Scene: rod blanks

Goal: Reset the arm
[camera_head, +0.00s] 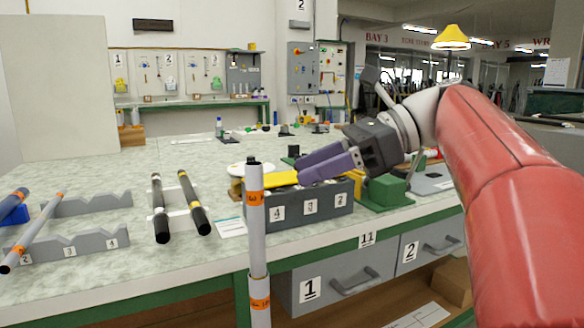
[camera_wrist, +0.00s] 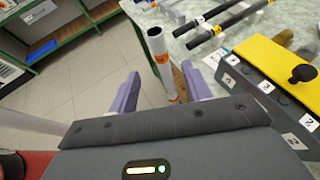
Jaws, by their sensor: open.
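My gripper (camera_head: 300,169) is at the end of my red arm, over the front part of the bench, with its purple fingers pointing left. The fingers are spread and nothing is held between them. In the wrist view the open fingers (camera_wrist: 160,69) show with a gap. An upright grey rod (camera_head: 257,225) with orange labels stands at the bench's front edge, left of the fingertips in the head view. In the wrist view the rod (camera_wrist: 157,45) appears beyond the fingertips, in line with the gap. I cannot tell its exact distance from the fingers.
A grey numbered box (camera_head: 330,209) with a yellow top part (camera_wrist: 277,62) is just below my gripper. Two dark rods (camera_head: 158,205) lie on a white rack to the left. Grey notched holders (camera_head: 90,243) stand further left. The bench's middle (camera_head: 120,165) is clear.

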